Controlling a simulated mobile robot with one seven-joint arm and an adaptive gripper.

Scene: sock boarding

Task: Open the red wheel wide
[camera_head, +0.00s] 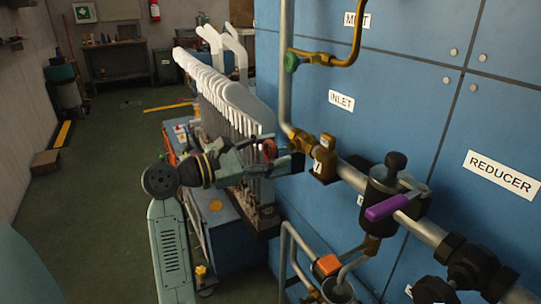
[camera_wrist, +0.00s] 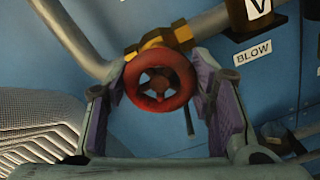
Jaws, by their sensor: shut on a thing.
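The red wheel (camera_wrist: 160,79) is a small round handwheel with spokes, in the middle of the wrist view. It sits in front of a brass valve body (camera_wrist: 158,42) on a grey pipe. My gripper (camera_wrist: 165,85) has one finger on each side of the wheel and is shut on its rim. In the head view the wheel (camera_head: 269,150) is a small red ring, partly hidden by my gripper (camera_head: 280,158), which reaches in from the left.
Blue panels (camera_head: 400,70) stand behind the pipes. A purple lever (camera_head: 388,208) on a black valve and a green wheel (camera_head: 291,62) are nearby. A row of white sock forms (camera_head: 222,88) stands behind my arm. Green floor is open at left.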

